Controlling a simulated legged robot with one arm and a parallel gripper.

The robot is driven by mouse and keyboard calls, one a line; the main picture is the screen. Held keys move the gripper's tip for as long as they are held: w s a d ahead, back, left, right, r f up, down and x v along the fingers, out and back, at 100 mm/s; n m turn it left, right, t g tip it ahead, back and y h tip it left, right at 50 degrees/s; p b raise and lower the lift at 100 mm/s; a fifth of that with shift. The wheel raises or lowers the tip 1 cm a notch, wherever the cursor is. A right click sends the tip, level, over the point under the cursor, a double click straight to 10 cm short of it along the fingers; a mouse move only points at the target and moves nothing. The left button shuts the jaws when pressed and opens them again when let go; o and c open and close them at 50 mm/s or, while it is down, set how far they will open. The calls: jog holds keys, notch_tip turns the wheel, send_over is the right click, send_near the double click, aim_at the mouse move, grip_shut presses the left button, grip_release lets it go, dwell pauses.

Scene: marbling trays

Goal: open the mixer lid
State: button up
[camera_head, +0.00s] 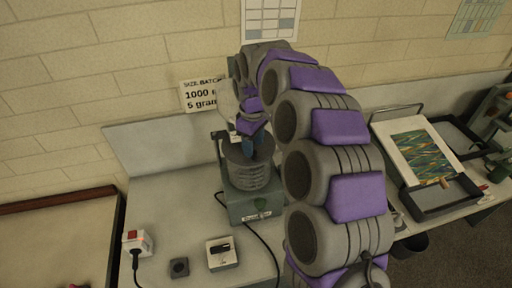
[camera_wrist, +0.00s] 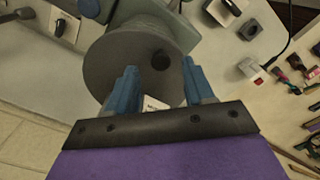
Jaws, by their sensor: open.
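The mixer (camera_head: 252,203) stands on the bench against the wall, with a grey-green base and a ribbed grey bowl (camera_head: 250,178). Its round dark grey lid (camera_head: 233,152) appears to lie flat on top of the bowl. In the wrist view the lid (camera_wrist: 112,72) fills the upper middle, with a small black knob (camera_wrist: 160,57) on it. My gripper (camera_wrist: 160,72) is open, its two blue fingers spread on either side of the knob's line. It also shows over the lid in the head view (camera_head: 252,144). Contact with the lid or knob cannot be told.
A box with a red switch (camera_head: 137,241), a small dark knob block (camera_head: 179,267) and a switch plate (camera_head: 221,253) sit left on the bench. A cable runs before the mixer. A tray with a marbled sheet (camera_head: 418,155) is at right, beyond my arm.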

jog(key=shift+a+f, duration=0.95)
jog(key=shift+f, duration=0.3)
jog(key=shift+d, duration=1.7)
jog(key=shift+c, duration=0.9)
jog(key=shift+a, duration=0.2)
jog(key=shift+c, duration=0.8)
jog(key=shift+a, duration=0.85)
jog(key=shift+c, duration=1.4)
jog(key=shift+a, duration=0.35)
jog(key=c, duration=0.3)
jog(key=shift+w+d+f, duration=0.1)
jog(key=shift+d, duration=0.35)
grip_shut()
